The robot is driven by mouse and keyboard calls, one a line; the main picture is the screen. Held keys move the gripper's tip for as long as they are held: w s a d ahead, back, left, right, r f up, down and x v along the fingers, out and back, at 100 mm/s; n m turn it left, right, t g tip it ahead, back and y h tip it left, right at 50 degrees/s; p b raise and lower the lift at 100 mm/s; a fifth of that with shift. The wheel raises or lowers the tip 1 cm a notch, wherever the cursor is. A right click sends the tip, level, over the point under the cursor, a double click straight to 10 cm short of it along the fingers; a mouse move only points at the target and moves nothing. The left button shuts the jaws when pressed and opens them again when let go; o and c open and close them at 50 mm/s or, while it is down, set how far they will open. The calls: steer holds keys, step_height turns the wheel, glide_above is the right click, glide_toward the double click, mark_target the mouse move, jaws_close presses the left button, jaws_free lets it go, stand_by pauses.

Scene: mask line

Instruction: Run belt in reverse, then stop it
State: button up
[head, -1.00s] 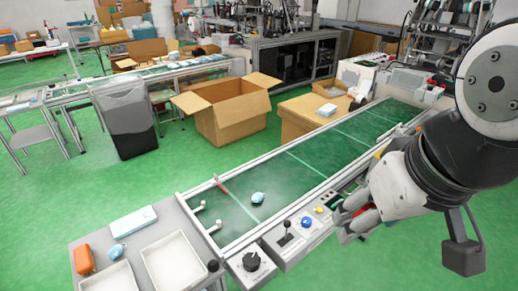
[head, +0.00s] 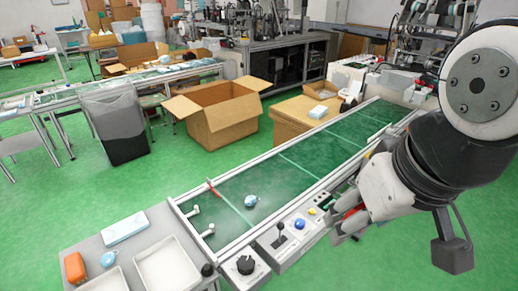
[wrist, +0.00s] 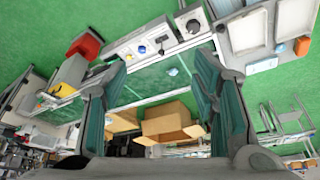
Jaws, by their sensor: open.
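The green belt (head: 350,138) runs from the front left to the back right in the head view. A small light-blue mask (head: 251,201) lies near its front end. The control panel along its near side carries a black knob (head: 245,265), a black-topped lever (head: 281,232), a blue button (head: 299,223) and a yellow button (head: 312,211). My gripper (head: 343,214) is just right of the yellow button, partly hidden by my own arm. In the wrist view my gripper (wrist: 160,72) is open and empty, and the blue button (wrist: 142,49) shows between its fingers.
A grey side table at the front left holds white trays (head: 167,262), a light-blue pack (head: 125,225) and an orange item (head: 74,268). Open cardboard boxes (head: 222,118) stand behind the belt. Machines fill the back.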

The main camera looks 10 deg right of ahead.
steer(key=shift+c, duration=1.2)
steer(key=n+g+h+b, duration=0.2)
steer(key=n+g, duration=0.1)
steer(key=n, duration=0.5)
glide_above(281, 224)
steer(key=s+a, duration=0.2)
steer(key=s+a+f+x, duration=0.1)
steer(key=s+a+x, duration=0.15)
steer(key=x, duration=1.25)
steer(key=s+a+x, duration=0.1)
steer(key=a+x, duration=0.2)
steer(key=x, duration=2)
steer(key=w+x, duration=0.1)
steer(key=x, duration=0.4)
steer(key=shift+r+b, duration=0.1)
steer(key=shift+b, duration=0.25)
jaws_close()
